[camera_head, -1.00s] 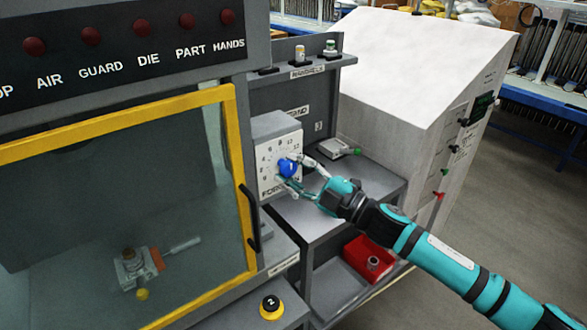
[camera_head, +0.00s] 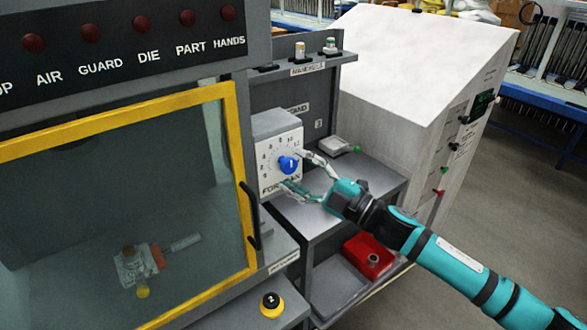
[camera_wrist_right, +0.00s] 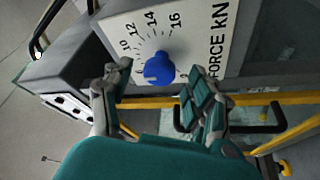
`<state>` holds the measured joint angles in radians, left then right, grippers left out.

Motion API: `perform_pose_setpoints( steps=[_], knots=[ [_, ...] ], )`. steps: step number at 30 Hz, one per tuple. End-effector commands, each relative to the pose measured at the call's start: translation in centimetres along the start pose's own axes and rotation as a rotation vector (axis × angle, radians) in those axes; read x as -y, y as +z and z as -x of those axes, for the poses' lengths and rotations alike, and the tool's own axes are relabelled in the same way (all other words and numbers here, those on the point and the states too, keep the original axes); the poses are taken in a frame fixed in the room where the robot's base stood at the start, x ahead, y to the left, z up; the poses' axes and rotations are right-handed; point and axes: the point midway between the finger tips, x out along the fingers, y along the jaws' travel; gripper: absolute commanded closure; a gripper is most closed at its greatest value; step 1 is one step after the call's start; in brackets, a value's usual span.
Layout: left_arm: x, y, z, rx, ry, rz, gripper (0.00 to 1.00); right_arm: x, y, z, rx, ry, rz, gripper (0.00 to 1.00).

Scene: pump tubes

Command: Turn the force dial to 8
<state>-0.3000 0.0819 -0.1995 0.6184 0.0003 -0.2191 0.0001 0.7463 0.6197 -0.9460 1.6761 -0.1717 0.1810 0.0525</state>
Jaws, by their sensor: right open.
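The force dial is a blue knob (camera_head: 288,165) on a white scale plate (camera_head: 268,163) on the front of a grey box. It also shows in the right wrist view (camera_wrist_right: 159,69), with printed numbers such as 10, 12, 14 and 16 beside it and the words FORCE kN. Its exact setting is too small to read. My right gripper (camera_head: 298,172) is open in front of the dial, one finger on each side of the knob. In the right wrist view, gaps show between the knob and both fingers (camera_wrist_right: 155,88). My left gripper is not in view.
A yellow-framed guard window (camera_head: 240,180) with a black handle stands left of the dial. A grey shelf (camera_head: 318,185) lies below the gripper, with a small grey device (camera_head: 334,146) behind it. A red bin (camera_head: 368,257) sits lower down. A white sloped cabinet (camera_head: 420,60) stands to the right.

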Motion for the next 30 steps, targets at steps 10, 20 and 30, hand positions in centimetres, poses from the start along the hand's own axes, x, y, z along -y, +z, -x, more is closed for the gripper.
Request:
perform_pose_setpoints(
  steps=[10, 20, 30],
  knots=[
    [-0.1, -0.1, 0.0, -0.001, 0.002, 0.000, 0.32, 0.2, 0.1, 7.4, 0.004, -0.004, -0.002, 0.42],
    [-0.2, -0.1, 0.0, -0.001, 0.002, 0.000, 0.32, 0.1, 0.0, 10.3, 0.000, -0.002, 0.000, 0.42],
    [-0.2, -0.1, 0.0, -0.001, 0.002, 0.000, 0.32, 0.1, 0.0, 10.3, 0.000, -0.002, 0.000, 0.42]
  ],
)
